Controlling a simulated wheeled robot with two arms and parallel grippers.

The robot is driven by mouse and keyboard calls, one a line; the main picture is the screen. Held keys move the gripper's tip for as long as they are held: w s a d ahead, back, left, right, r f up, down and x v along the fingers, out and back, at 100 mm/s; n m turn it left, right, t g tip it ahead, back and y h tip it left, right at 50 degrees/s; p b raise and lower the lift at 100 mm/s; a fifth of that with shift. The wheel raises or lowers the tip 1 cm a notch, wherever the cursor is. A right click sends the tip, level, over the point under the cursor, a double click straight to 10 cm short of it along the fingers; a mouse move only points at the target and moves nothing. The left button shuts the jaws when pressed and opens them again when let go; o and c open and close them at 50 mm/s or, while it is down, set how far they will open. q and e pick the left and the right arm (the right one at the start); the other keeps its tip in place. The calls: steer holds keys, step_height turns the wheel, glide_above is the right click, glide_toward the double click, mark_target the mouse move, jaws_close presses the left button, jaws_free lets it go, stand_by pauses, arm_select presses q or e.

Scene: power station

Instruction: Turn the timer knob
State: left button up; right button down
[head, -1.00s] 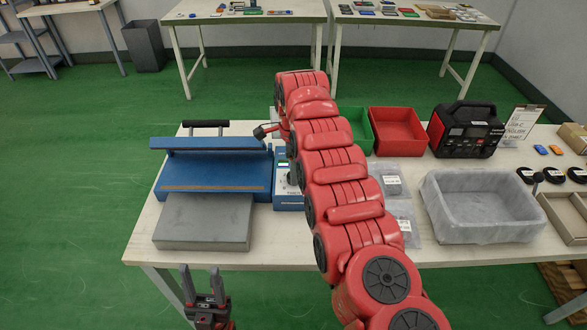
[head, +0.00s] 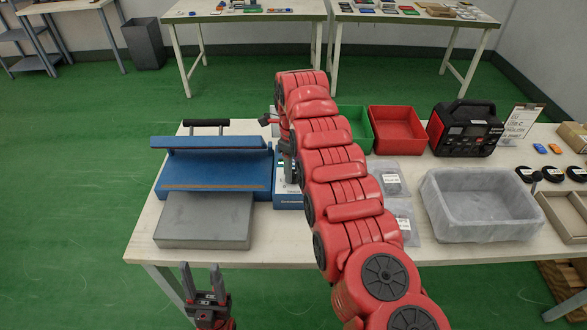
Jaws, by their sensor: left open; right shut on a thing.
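The blue sealing machine (head: 190,172) sits at the left of the near table, with its blue control box (head: 284,200) at its right end. My red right arm covers much of the box and its face. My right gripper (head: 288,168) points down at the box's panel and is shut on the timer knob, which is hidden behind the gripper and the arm. My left gripper (head: 203,284) is open and empty, low in front of the table's front edge, well away from the machine.
A grey metal block (head: 204,220) lies in front of the machine. Right of my arm stand a green bin (head: 356,128), a red bin (head: 398,128), a black-red power unit (head: 465,128) and a grey lined tray (head: 481,205). Clear bags (head: 393,180) lie beside the arm.

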mark_target(294, 173)
stand_by(0.4)
steer(key=shift+c, duration=1.8)
jaws_free()
steer(key=shift+r, duration=0.35)
step_height(294, 173, up, 5)
steer(key=shift+w+d+r+p, duration=0.1)
steer(key=shift+p, duration=0.7)
step_height(294, 173, up, 12)
steer(key=p, duration=1.1)
steer(key=shift+f, duration=0.2)
steer(key=shift+f, duration=0.15)
